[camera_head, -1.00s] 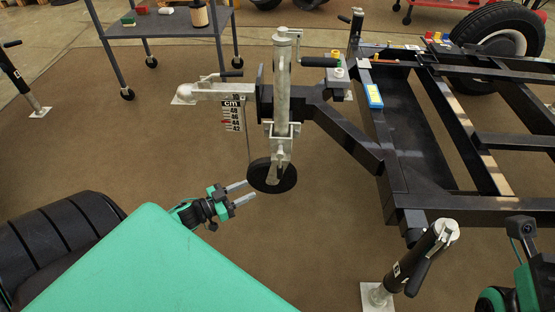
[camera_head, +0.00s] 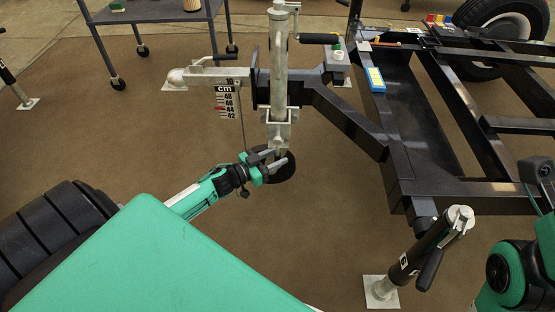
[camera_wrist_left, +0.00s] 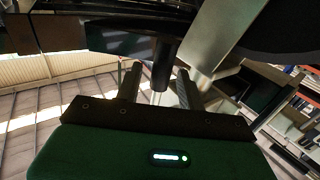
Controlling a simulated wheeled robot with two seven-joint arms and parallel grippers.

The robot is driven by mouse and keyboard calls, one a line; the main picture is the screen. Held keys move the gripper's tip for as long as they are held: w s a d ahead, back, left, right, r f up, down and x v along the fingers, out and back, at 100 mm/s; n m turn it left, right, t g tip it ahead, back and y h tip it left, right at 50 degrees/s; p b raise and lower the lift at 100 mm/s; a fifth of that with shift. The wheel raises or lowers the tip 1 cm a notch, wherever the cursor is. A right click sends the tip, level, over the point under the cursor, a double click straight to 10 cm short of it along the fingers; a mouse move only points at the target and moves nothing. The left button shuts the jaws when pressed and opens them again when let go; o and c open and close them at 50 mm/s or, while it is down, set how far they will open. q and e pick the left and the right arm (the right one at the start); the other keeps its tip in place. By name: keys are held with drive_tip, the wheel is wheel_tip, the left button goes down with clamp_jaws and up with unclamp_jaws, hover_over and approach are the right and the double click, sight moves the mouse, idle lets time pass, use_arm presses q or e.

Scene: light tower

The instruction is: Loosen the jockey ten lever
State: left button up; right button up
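The jockey wheel stands at the trailer's coupling, a silver upright tube (camera_head: 279,75) with a bracket (camera_head: 278,130) and a dark wheel (camera_head: 287,168) at the bottom. My left gripper (camera_head: 275,160) is at the lower end of the tube, in front of the wheel and partly covering it. In the left wrist view its two fingers (camera_wrist_left: 160,87) stand apart. A dark rod-like part (camera_wrist_left: 163,62), perhaps the lever, reaches down between them with a lighter piece below. I cannot tell whether the fingers touch it. The silver tube (camera_wrist_left: 222,35) rises just right. My right gripper is out of view.
The black trailer frame (camera_head: 345,118) fills the right side. A height scale marked cm (camera_head: 227,97) hangs left of the tube. A black crank handle (camera_head: 320,38) sticks out right. A support leg (camera_head: 432,252) stands front right.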

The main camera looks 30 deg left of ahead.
use_arm(q)
drive_tip(key=shift+w+d, duration=0.2)
drive_tip(key=shift+w, duration=0.25)
clamp_jaws()
